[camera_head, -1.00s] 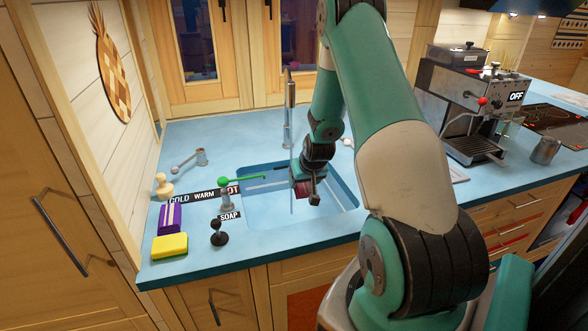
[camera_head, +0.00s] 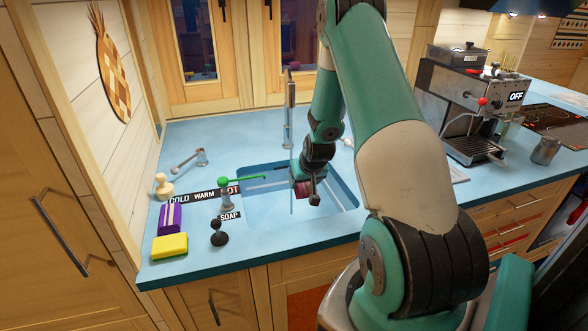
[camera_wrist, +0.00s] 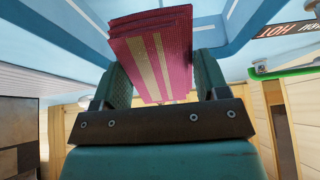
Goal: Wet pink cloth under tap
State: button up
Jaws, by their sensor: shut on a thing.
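A folded pink cloth with pale yellow stripes (camera_wrist: 150,58) sits between the two fingers of my gripper (camera_wrist: 162,80) in the wrist view. In the head view my gripper (camera_head: 306,188) hangs over the sink basin (camera_head: 335,213), with a small part of the pink cloth (camera_head: 299,188) showing. The tall tap (camera_head: 290,100) stands behind the sink. A thin pale stream (camera_head: 292,185) runs down from it, beside the gripper and cloth. I cannot tell whether the stream touches the cloth. The tap lever with a green knob (camera_head: 224,182) points along the COLD, WARM, HOT label (camera_head: 204,195).
Left of the sink are a yellow sponge (camera_head: 170,245), a purple packet (camera_head: 170,217), a wooden stamp-like object (camera_head: 163,186) and a black soap pump (camera_head: 218,233). A coffee machine (camera_head: 465,110) and metal cup (camera_head: 545,150) stand at right. The counter behind the sink is mostly clear.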

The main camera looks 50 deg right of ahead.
jog(key=s+a+r+p, duration=0.2)
jog(key=s+r, duration=0.2)
jog(key=shift+s+a, duration=0.2)
dwell(0.9)
